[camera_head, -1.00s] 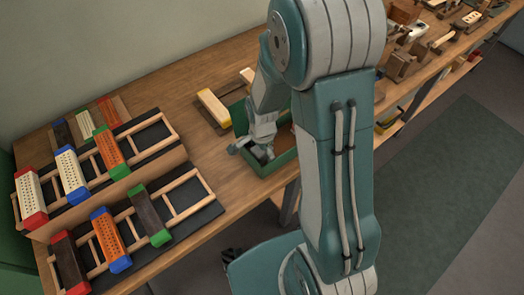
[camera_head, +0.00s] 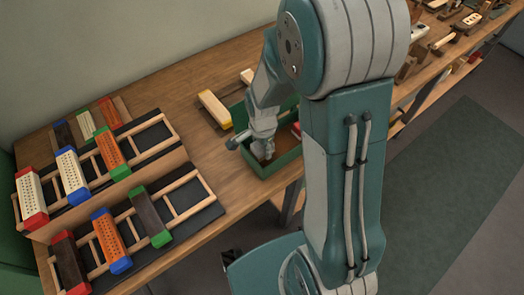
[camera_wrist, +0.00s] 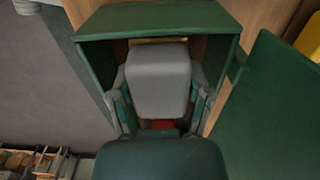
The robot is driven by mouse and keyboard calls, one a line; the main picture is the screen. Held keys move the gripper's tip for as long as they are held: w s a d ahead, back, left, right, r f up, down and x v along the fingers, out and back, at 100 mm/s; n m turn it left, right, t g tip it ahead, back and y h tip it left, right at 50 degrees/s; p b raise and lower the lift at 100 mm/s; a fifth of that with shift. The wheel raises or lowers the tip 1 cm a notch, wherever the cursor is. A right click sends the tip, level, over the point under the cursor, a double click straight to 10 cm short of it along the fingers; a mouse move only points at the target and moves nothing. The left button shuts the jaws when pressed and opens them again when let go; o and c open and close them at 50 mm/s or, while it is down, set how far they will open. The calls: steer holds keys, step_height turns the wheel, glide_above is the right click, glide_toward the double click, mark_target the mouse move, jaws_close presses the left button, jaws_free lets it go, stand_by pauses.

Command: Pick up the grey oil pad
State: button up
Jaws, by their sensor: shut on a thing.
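The grey oil pad (camera_wrist: 158,80) fills the space between the fingers of my gripper (camera_wrist: 160,100) in the wrist view. A finger presses on each side of it, and the pad is at the mouth of a green box (camera_wrist: 160,17). In the head view my gripper (camera_head: 262,148) reaches down into the green box (camera_head: 278,163) on the bench. The pad cannot be made out there, hidden by the gripper and arm. How far the pad is above the box floor is hard to tell.
Racks with coloured-end brush blocks (camera_head: 110,232) stand on the left of the wooden bench (camera_head: 190,95). A pale block with a yellow end (camera_head: 214,109) lies behind the box. Wooden tools (camera_head: 440,40) crowd the far right. Bare bench lies between racks and box.

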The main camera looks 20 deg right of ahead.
steer(key=s+d+r, duration=0.6)
steer(key=d+r, duration=0.4)
steer(key=d, duration=0.2)
steer(key=shift+s+d, duration=0.15)
steer(key=shift+d, duration=0.15)
steer(key=shift+r, duration=0.1)
steer(key=shift+o, duration=0.9)
